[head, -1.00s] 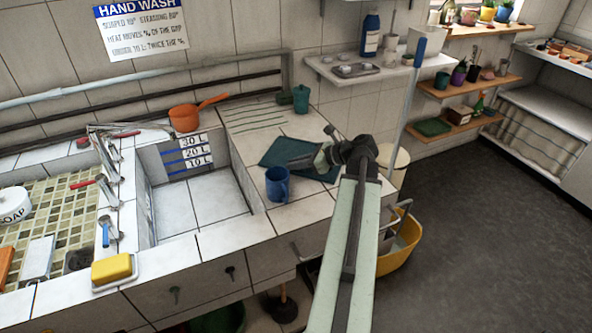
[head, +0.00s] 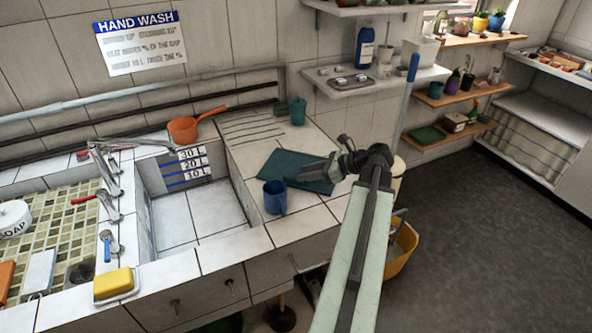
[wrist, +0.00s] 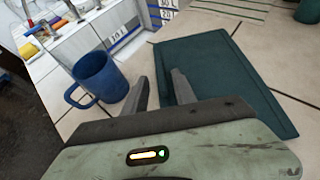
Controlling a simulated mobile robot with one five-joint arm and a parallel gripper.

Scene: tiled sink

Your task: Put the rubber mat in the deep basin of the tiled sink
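The rubber mat (head: 281,165) is a flat dark teal rectangle on the tiled counter, right of the deep basin (head: 196,218). The basin looks empty and has blue level lines marked 30, 20 and 10 L on its back wall. My gripper (head: 306,169) is over the mat's right part in the head view, which it partly hides. In the wrist view my gripper (wrist: 160,84) is open, with nothing between its fingers. There the right finger overlaps the mat's (wrist: 225,75) near-left edge; the left finger is over bare tile. I cannot tell whether the fingers touch anything.
A blue mug (head: 275,198) stands between basin and mat, close to the left finger in the wrist view (wrist: 97,76). A yellow sponge (head: 112,283) lies at the front.

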